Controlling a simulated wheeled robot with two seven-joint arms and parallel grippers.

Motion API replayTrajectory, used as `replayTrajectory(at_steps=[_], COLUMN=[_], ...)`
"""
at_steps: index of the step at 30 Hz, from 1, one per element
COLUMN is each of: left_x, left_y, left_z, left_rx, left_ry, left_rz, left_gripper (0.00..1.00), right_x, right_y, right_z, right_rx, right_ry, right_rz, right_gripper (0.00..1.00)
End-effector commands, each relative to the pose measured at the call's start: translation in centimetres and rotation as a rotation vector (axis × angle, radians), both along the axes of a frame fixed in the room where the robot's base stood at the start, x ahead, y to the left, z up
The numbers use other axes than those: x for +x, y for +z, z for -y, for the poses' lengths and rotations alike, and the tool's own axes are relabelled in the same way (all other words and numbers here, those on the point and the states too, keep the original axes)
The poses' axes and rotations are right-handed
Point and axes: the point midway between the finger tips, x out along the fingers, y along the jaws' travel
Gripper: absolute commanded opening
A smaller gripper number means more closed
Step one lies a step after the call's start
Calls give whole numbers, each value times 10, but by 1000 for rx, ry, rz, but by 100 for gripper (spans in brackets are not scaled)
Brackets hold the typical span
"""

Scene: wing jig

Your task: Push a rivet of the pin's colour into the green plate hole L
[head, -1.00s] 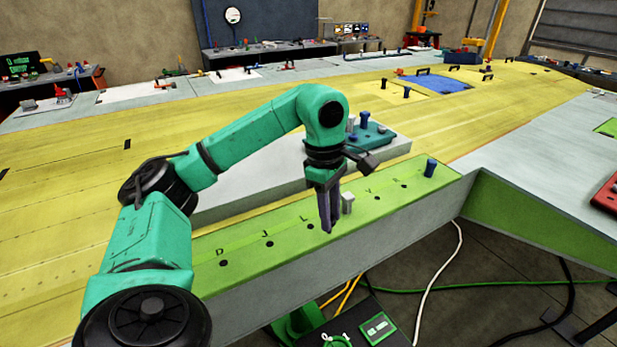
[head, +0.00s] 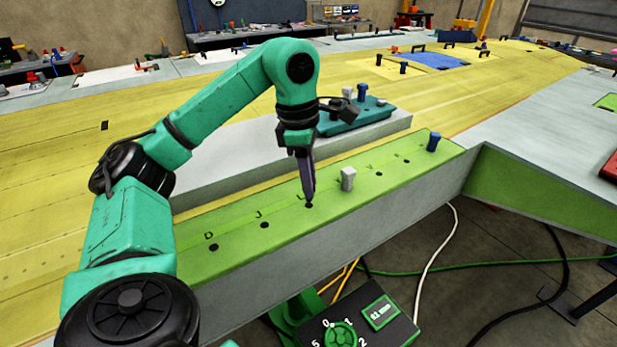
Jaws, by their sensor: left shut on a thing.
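The green plate (head: 235,235) runs along the table's front edge, with dark holes marked by letters, among them D, J and L. My left gripper (head: 308,200) points down at the plate, its fingertips right at the hole by the letter L. It is shut on a rivet, mostly hidden between the fingers, so I cannot tell its colour or whether it is in the hole. A grey-white pin (head: 348,179) stands upright in the plate just right of the gripper. A blue pin (head: 433,142) stands near the plate's right end. My right gripper is not in view.
A teal holder (head: 350,121) with blue and grey-white rivets stands on the grey block (head: 235,172) behind the plate. A box with a green dial (head: 341,334) is below the front edge. Cables lie on the floor.

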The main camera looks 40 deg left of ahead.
Motion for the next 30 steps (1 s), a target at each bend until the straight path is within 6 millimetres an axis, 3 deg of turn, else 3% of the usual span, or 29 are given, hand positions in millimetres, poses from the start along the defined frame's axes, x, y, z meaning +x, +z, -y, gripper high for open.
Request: replayTrajectory(at_steps=[3, 23, 30], left_x=[0, 1, 1], left_y=[-11, -9, -19], left_z=[0, 1, 1], left_rx=[0, 0, 0], left_ry=[0, -1, 0], left_rz=[1, 0, -1], left_gripper=[0, 0, 0], right_x=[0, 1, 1], right_y=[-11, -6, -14], right_z=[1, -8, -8], right_rx=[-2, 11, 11], right_ry=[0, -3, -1], right_rz=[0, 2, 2], right_gripper=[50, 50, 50])
